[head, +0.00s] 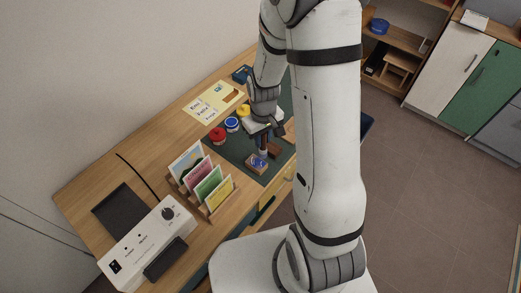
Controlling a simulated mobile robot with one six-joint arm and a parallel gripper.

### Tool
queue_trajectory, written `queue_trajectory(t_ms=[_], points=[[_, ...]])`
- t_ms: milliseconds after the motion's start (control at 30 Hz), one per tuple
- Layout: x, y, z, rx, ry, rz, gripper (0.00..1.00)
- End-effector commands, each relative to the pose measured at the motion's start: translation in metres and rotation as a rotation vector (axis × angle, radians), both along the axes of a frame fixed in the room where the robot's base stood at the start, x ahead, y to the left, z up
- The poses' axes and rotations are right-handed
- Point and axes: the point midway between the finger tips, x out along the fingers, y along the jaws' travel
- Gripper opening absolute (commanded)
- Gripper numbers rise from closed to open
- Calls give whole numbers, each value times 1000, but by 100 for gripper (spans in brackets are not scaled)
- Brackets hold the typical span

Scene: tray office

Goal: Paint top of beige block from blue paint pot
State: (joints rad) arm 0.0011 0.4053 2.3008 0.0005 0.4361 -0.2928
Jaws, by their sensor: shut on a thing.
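My gripper (265,133) points down over the dark green mat (238,152) and is shut on a thin upright brush (263,149). The brush's lower end is at the top of a small beige block (257,169) near the mat's front. Blue shows on top of the block around the brush end; contact is too small to tell. The blue paint pot (231,124) stands left of my gripper, between the red pot (217,134) and the yellow pot (243,110). My arm hides part of the mat and desk on the right.
A wooden rack with coloured cards (208,186) stands left of the block. A white box with a knob (149,240) and a dark pad (121,210) lie at the desk's left. A brown block (274,149) is close right of the brush. A yellow sheet (214,100) lies behind.

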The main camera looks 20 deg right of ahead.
Motion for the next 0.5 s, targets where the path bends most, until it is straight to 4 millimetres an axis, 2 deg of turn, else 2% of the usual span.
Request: queue_trajectory(t_ms=[167, 500], points=[[1, -1, -6, 0, -4, 1, 0], [1, -2, -7, 0, 1, 1, 0]])
